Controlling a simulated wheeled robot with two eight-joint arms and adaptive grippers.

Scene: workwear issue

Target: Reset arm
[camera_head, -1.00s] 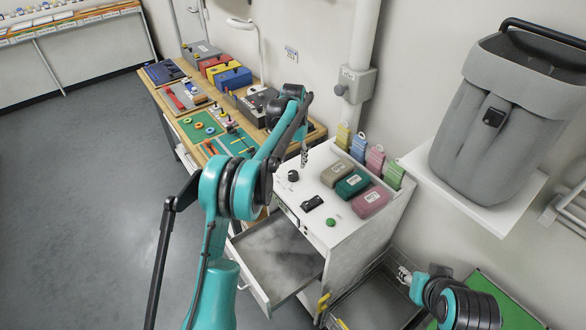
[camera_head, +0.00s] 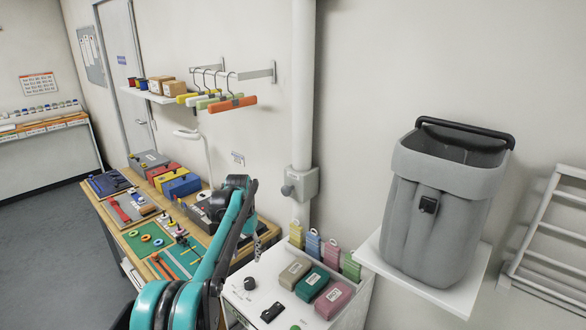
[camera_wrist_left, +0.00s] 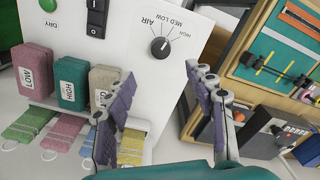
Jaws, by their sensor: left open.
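My left arm (camera_head: 218,262), teal and black, rises from the bottom of the head view. Its small grey gripper (camera_head: 258,245) hangs near the back left of the white cabinet's top. In the left wrist view the two purple-padded fingers (camera_wrist_left: 160,76) are spread apart with nothing between them. They are over the cabinet (camera_wrist_left: 155,20), below its black AIR knob (camera_wrist_left: 160,48) in the picture. The knob also shows in the head view (camera_head: 249,283). My right gripper is out of view.
A crowded wooden workbench (camera_head: 109,218) stands at left. A grey backpack-like bin (camera_head: 435,225) stands on a white shelf (camera_head: 452,297) at right. Hangers (camera_head: 232,104) hang on the wall.

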